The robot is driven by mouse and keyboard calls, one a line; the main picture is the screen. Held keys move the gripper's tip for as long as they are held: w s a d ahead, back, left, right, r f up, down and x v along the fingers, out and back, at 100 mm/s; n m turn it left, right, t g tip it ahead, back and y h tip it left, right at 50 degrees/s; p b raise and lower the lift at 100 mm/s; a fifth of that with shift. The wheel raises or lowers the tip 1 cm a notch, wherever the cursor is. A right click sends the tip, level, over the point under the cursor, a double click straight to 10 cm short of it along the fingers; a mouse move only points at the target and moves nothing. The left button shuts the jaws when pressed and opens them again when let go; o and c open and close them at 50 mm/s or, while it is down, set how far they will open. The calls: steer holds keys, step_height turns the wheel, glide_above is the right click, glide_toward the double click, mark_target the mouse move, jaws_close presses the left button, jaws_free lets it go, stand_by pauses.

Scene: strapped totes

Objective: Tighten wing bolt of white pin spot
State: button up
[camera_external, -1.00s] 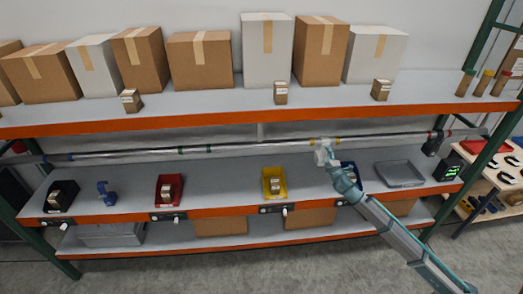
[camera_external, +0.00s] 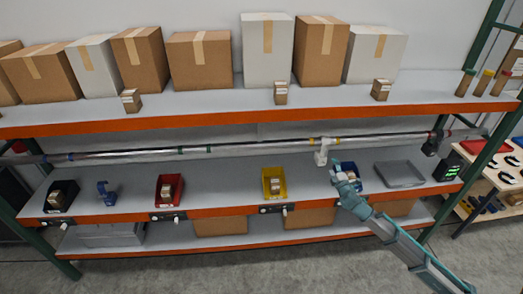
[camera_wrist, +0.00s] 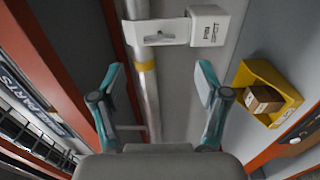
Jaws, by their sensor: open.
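The white pin spot (camera_external: 321,154) is on the long metal pipe (camera_external: 240,147), beside a yellow band. In the wrist view it shows as a white box (camera_wrist: 207,26) and a white clamp plate (camera_wrist: 160,33) across the pipe (camera_wrist: 152,100). A small raised part shows on the plate, but I cannot tell whether it is the wing bolt. My gripper (camera_external: 334,172) is below and to the right of the pin spot in the external view, apart from it. In the wrist view my gripper (camera_wrist: 159,82) is open and empty, its fingers spread on either side of the pipe.
The orange-edged shelf above (camera_external: 200,117) overhangs the pipe. Below are a yellow bin (camera_external: 284,192) holding a small box, a red bin (camera_external: 179,186), a black bin (camera_external: 67,207), a blue part (camera_external: 106,193) and a grey tray (camera_external: 400,174).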

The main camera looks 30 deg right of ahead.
steer(key=shift+v, duration=1.2)
